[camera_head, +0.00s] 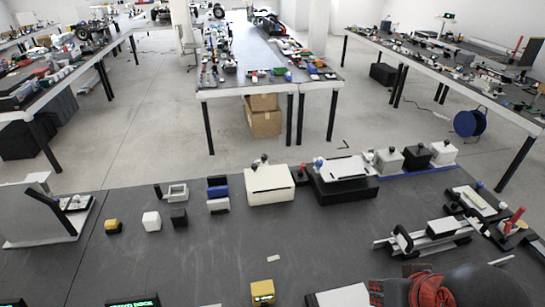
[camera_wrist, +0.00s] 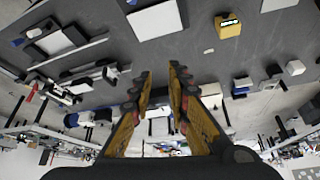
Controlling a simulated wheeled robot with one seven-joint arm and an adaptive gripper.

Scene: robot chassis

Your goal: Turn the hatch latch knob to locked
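I cannot tell for sure which item carries the hatch latch knob. A cream box (camera_head: 270,184) with a small dark knob-like part behind its top stands near the back edge of the bench.
A yellow block (camera_head: 262,292) and a white panel (camera_head: 340,296) lie at the front. Small white and black blocks (camera_head: 179,218) stand at left. Several knobbed boxes (camera_head: 416,157) line the back right. A rail fixture (camera_head: 432,234) is at right. The middle is mostly clear.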

